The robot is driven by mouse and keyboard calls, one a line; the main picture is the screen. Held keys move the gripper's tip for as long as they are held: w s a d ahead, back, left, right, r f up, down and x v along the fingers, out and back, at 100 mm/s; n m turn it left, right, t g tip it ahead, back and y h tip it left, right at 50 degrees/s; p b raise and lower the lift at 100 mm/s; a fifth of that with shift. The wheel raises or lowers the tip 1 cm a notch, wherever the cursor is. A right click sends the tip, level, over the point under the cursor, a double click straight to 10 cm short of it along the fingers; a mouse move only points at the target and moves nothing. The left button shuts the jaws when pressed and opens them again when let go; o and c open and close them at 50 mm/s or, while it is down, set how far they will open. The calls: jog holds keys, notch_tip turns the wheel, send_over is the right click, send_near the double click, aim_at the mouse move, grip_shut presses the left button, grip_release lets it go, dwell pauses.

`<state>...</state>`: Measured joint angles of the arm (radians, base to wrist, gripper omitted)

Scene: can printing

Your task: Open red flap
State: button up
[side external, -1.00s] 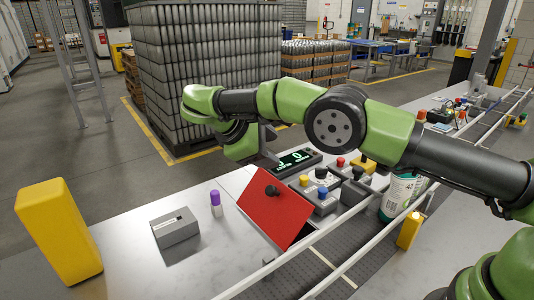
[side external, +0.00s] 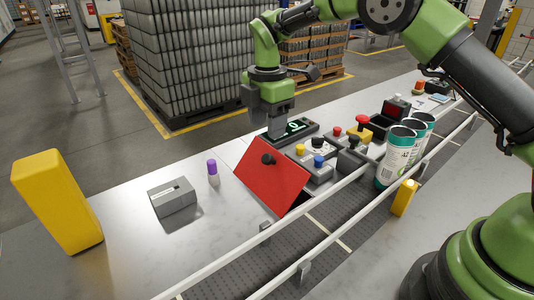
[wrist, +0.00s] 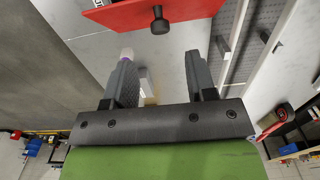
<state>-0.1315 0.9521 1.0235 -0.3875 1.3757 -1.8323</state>
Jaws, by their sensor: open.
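The red flap (side external: 278,182) is a flat panel with a dark knob (side external: 267,158) near its upper edge. It sits tilted over a dark opening beside the conveyor. In the wrist view, the flap (wrist: 170,12) is at the top edge, and its knob (wrist: 160,20) lies ahead of the gap between my fingers. My gripper (side external: 278,134) points down behind the flap and appears apart from it. The wrist view shows my gripper (wrist: 162,62) with its fingers spread and nothing held between them.
Control boxes with coloured buttons (side external: 318,162) are right of the flap. Printed cans (side external: 395,158) stand by the conveyor rails. A purple-capped tube (side external: 213,172), a grey box (side external: 172,198) and a yellow block (side external: 57,200) are on the left.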

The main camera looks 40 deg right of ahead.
aim_at(267, 156)
notch_tip(267, 156, down, 8)
jog(key=shift+c, duration=0.4)
grip_shut()
